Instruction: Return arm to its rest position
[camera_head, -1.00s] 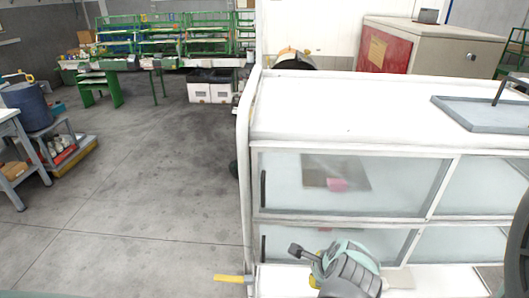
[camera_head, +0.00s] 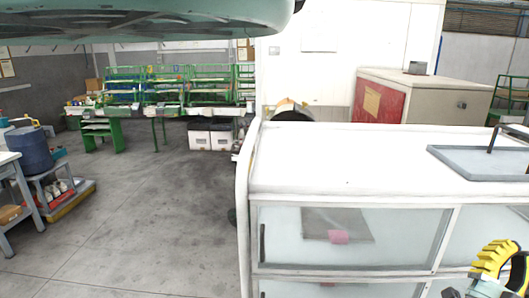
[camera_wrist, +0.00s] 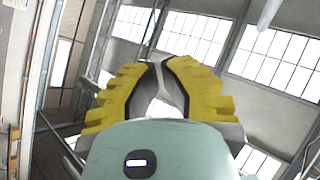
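My gripper (camera_head: 497,268) shows at the lower right corner of the head view, beside the right part of the white glass-fronted cabinet, partly cut off by the frame edge. Its ridged yellow fingers also show in the wrist view (camera_wrist: 162,70), beyond the pale green housing. The fingers curve towards each other, and I cannot tell whether the tips touch. No held object shows between them. The wrist view looks up at windows and roof beams. A large pale green part of my arm spans the top left of the head view.
The white cabinet (camera_head: 345,165) stands close in front, with a grey tray (camera_head: 470,165) on its top. A red and beige cabinet (camera_head: 425,97) is behind it. Green racks (camera_head: 170,90) stand at the back. A blue barrel (camera_head: 28,150) is at left. The floor between is clear.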

